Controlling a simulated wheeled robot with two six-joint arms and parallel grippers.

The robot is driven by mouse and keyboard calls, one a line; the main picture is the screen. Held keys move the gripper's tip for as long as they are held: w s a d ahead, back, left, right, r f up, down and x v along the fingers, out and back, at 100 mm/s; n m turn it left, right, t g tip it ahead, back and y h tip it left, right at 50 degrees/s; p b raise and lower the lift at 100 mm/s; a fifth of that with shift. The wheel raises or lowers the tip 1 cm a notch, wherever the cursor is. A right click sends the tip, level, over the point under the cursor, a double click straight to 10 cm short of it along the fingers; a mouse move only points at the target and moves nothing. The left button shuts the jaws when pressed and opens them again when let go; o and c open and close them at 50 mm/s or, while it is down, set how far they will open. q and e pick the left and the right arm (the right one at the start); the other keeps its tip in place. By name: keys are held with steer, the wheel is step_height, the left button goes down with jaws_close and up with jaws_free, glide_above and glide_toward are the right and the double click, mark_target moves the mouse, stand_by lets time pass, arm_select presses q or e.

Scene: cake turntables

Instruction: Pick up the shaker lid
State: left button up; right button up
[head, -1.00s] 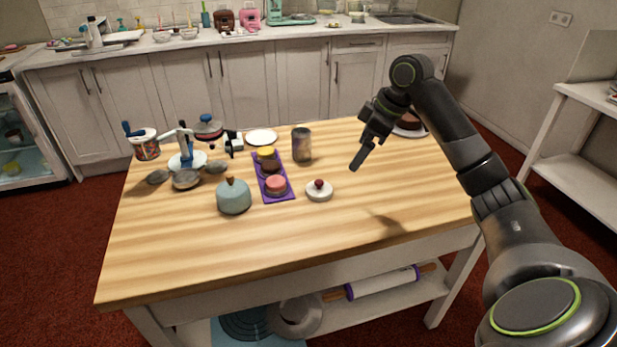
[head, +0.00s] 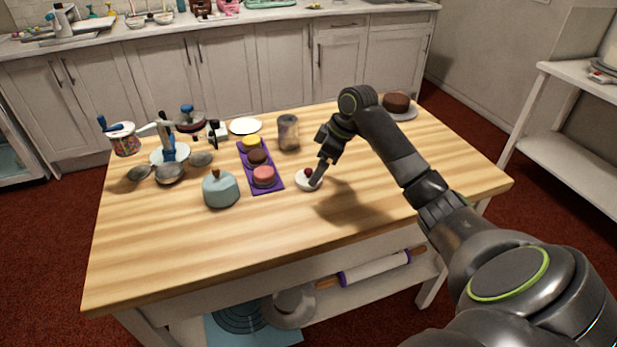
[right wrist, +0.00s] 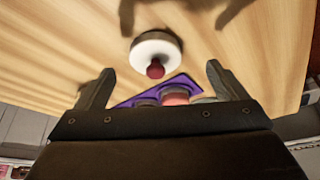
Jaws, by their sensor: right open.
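The shaker lid, a white disc with a dark red knob, lies on the wooden table; it is in the head view (head: 303,184) and the right wrist view (right wrist: 160,43). My right gripper (head: 319,176) is just above the lid, its finger partly covering it in the head view. In the right wrist view the right gripper (right wrist: 159,72) is open and empty, with one finger on either side of the knob's line. Whether a finger touches the lid I cannot tell. A speckled glass jar (head: 288,133), perhaps the shaker, stands behind the lid. My left gripper is not in view.
A purple tray (head: 270,187) with small cakes lies just left of the lid. A blue-grey domed pot (head: 221,190) stands further left. A chocolate cake (head: 396,101) sits on a plate at the back right. The table's front and right are clear.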

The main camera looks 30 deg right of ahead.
mark_target(312, 171)
steer(key=shift+w+a+f, duration=0.1)
steer(key=shift+w+f, duration=0.15)
steer(key=shift+f, duration=0.1)
steer(key=x, duration=0.4)
steer(key=shift+w+f, duration=0.1)
steer(key=shift+w, duration=0.3)
steer(key=c, duration=1)
